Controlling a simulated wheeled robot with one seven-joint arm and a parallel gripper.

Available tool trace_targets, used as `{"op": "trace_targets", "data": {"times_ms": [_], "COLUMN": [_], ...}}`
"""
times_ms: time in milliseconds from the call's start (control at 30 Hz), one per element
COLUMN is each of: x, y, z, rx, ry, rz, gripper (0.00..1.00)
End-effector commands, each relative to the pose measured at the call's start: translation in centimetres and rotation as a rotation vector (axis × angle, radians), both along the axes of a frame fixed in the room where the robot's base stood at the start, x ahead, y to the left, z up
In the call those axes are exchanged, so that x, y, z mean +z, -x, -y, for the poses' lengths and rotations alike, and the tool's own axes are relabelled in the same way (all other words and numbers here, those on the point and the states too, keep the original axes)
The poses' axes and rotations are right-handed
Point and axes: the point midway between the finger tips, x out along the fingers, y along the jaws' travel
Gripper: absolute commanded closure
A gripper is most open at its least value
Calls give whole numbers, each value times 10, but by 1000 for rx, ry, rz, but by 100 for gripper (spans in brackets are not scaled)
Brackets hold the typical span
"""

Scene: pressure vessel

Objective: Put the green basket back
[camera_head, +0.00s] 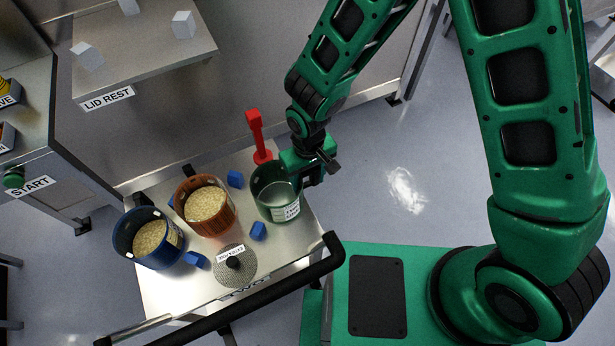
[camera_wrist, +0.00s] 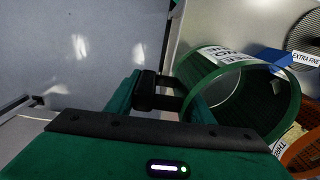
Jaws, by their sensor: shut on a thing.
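The green basket (camera_head: 283,205) is at the right side of the steel cart, with a white label on its wall. It looks empty of grain in the head view. My gripper (camera_head: 318,170) is at the basket's right rim and is shut on it. In the wrist view the green basket (camera_wrist: 241,97) shows tilted in the picture, beside my gripper (camera_wrist: 178,95), with its open mouth toward the right. Whether the basket's bottom touches the cart top cannot be told.
The cart (camera_head: 165,290) also carries an orange basket (camera_head: 223,220) and a blue basket (camera_head: 122,240), both with grain, a mesh lid marked extra fine (camera_head: 240,270), blue blocks (camera_head: 258,231) and a red upright handle (camera_head: 256,135). A lid rest shelf (camera_head: 140,70) stands behind. Floor right is clear.

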Motion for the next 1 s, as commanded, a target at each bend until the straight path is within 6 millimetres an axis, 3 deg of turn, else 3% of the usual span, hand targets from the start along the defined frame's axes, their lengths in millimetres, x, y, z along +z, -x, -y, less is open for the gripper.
{"op": "trace_targets", "data": {"times_ms": [167, 200, 267, 300, 667, 1000], "x": [-1, -2, -2, -2, 2, 52], "y": [0, 0, 0, 0, 0, -1], "z": [0, 0, 0, 0, 0, 0], "rx": [0, 0, -1, -1, -1, -2], "ry": [-1, 1, 0, 0, -1, -3], "rz": [-1, -1, 0, 0, 1, 3], "gripper": [92, 50, 35, 33, 33, 33]}}
